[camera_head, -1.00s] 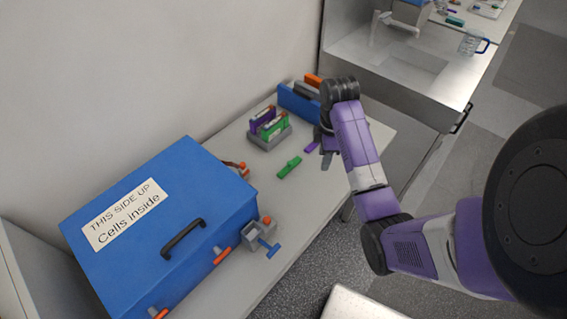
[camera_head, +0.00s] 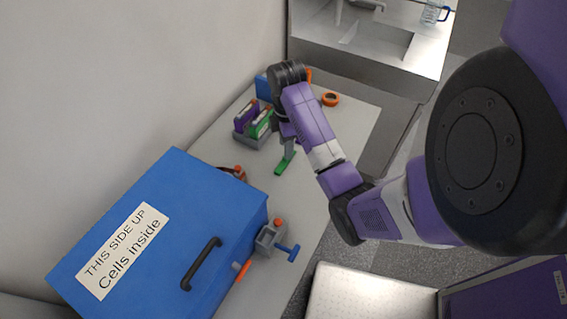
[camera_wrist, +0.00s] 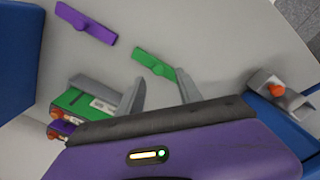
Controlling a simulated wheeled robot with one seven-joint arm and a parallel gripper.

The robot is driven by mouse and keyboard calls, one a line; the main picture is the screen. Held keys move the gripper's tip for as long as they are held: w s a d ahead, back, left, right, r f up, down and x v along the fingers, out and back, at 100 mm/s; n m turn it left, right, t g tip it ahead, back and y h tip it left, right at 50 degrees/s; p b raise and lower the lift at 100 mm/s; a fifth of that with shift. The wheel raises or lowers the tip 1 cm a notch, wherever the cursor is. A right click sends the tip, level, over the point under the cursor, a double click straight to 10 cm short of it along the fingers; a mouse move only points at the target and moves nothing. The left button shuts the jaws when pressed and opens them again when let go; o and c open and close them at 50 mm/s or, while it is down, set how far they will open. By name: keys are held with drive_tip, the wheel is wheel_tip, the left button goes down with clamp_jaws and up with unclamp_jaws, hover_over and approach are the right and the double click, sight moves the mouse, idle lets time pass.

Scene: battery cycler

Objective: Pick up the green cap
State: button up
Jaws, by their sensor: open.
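The green cap (camera_head: 280,168), a flat narrow bar, lies on the table. My gripper (camera_head: 288,154) is at the cap and hides part of it in the head view. In the wrist view the green cap (camera_wrist: 154,64) lies just beyond the fingertips, across the gap between them. My gripper (camera_wrist: 160,88) is open with nothing between its fingers. I cannot tell how high the fingertips are above the table.
A purple cap (camera_wrist: 85,23) lies near the green one. A grey holder (camera_head: 252,140) carries purple and green cells. A large blue box (camera_head: 170,220) and a grey fixture with a blue handle (camera_head: 288,252) stand nearer. An orange ring (camera_head: 330,99) lies at the far end.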

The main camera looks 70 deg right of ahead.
sight(279, 171)
wheel_tip(279, 171, down, 3)
drive_tip(key=shift+w+d+f+b, duration=0.1)
drive_tip(key=shift+d+f+b, duration=0.1)
drive_tip(key=shift+b, duration=0.85)
drive_tip(key=shift+f, duration=1.05)
clamp_jaws()
